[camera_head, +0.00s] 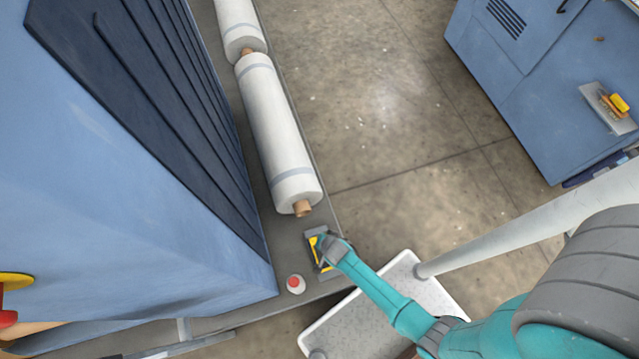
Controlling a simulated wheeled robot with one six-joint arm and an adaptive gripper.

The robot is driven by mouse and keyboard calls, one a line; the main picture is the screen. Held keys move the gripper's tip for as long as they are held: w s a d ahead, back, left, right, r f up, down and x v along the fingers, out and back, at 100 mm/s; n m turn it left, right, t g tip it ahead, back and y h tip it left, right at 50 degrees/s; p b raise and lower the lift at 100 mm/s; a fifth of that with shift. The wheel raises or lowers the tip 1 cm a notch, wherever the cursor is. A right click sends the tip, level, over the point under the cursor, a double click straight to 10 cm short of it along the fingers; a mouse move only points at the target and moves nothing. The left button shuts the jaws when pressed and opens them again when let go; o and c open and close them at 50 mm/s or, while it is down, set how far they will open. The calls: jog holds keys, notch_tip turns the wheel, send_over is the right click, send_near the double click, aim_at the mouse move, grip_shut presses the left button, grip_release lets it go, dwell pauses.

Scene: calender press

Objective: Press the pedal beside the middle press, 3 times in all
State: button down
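A small pedal (314,243) with a yellow and dark top and a grey frame sits on the grey ledge at the foot of the large blue press (130,215). My gripper (327,249) is right at the pedal and covers part of its right side. From this high view I cannot tell whether it touches the pedal or hovers just above it, or whether the pedal is down. The fingers are too small and hidden to show open or shut. No held object is visible.
A red-topped white button (296,284) stands on the ledge left of the pedal. White rolls (277,130) lie along the ledge above it. Bare concrete floor (400,120) lies between.

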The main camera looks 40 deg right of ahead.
jog(key=shift+w, duration=0.1)
dwell(0.3)
jog(key=shift+s+a+f, duration=0.15)
jog(key=shift+s+f, duration=0.25)
jog(key=shift+f, duration=1)
jog(key=shift+s+a+f, duration=0.1)
jog(key=shift+s+f, duration=0.35)
jog(key=shift+f, duration=0.95)
jog(key=shift+s+a+f, duration=0.15)
jog(key=shift+s+f, duration=0.25)
jog(key=shift+f, duration=1)
jog(key=shift+s+f, duration=0.15)
jog(key=shift+f, duration=0.25)
jog(key=shift+r, duration=0.1)
jog(key=shift+r, duration=0.35)
jog(key=shift+w+d+r, duration=0.1)
jog(key=shift+w+r, duration=0.2)
jog(key=shift+r, duration=0.5)
jog(key=shift+w+d+r, duration=0.1)
jog(key=shift+w+r, duration=0.15)
jog(key=shift+r, duration=0.55)
jog(key=shift+w+d+r, duration=0.1)
jog(key=shift+w+r, duration=0.2)
jog(key=shift+r, duration=0.5)
